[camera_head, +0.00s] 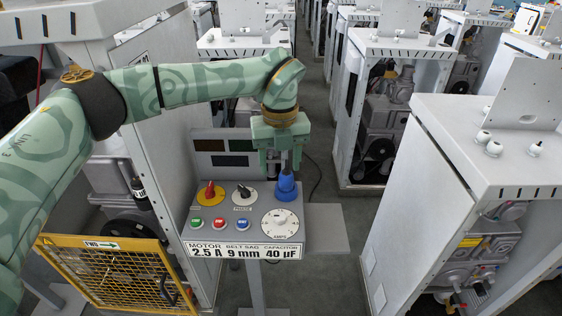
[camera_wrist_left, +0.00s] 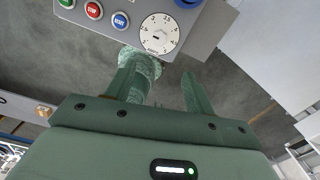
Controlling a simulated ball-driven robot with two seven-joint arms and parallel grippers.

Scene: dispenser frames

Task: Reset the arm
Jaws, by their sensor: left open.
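My left arm, in green camouflage, reaches in from the left of the head view and bends down over a grey control panel (camera_head: 236,222). My left gripper (camera_head: 281,166) points down behind and just above a blue knob-like part (camera_head: 286,188) on the panel's right side. Its jaws are apart and I see nothing held; whether it touches the blue part I cannot tell. In the wrist view the two fingers (camera_wrist_left: 158,78) are spread below the panel's white dial (camera_wrist_left: 157,33). My right gripper is out of view.
A yellow mesh guard (camera_head: 105,270) stands at lower left. White machine cabinets (camera_head: 480,150) stand to the right.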

